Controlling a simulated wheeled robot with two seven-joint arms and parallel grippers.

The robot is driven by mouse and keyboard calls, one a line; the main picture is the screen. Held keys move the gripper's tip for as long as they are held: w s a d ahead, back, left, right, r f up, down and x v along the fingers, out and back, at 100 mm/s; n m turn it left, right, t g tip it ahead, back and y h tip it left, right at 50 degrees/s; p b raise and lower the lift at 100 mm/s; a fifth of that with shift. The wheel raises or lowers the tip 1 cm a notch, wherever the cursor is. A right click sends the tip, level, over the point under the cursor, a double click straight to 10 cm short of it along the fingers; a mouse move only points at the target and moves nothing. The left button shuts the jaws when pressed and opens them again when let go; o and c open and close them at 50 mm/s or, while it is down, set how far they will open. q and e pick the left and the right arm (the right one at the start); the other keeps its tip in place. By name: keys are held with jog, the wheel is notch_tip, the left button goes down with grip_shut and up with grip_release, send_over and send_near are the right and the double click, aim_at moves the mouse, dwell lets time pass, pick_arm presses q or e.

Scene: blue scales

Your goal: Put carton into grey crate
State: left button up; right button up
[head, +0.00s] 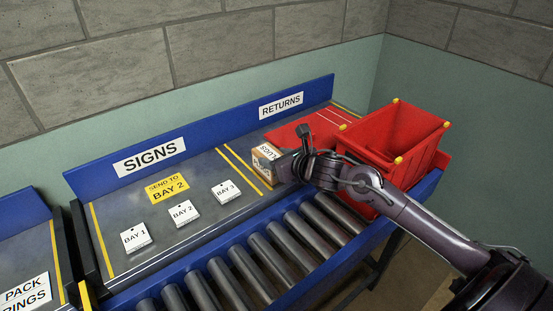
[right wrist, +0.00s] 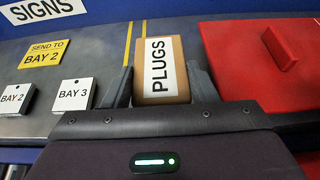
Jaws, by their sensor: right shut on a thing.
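The carton is a small brown box with a white PLUGS label (head: 263,155), at the edge of the red area on the sorting bench. In the right wrist view the carton (right wrist: 160,72) sits between the two fingers of my right gripper (right wrist: 160,88). My right gripper (head: 279,167) is shut on it, one finger on each side. I cannot tell whether the carton touches the bench. No grey crate shows; the only crate is a red one (head: 412,160) with yellow corner caps, right of the gripper. My left gripper is not in view.
A blue back rail with SIGNS (head: 149,156) and RETURNS (head: 281,105) signs runs behind the bench. White tags for BAY 1 (head: 135,238), BAY 2 (head: 183,214) and BAY 3 (head: 226,192) stand left of the carton. Rollers (head: 270,256) run along the front.

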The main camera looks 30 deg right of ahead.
jog(key=shift+f, duration=0.2)
jog(key=o, duration=1.2)
jog(key=shift+c, duration=0.2)
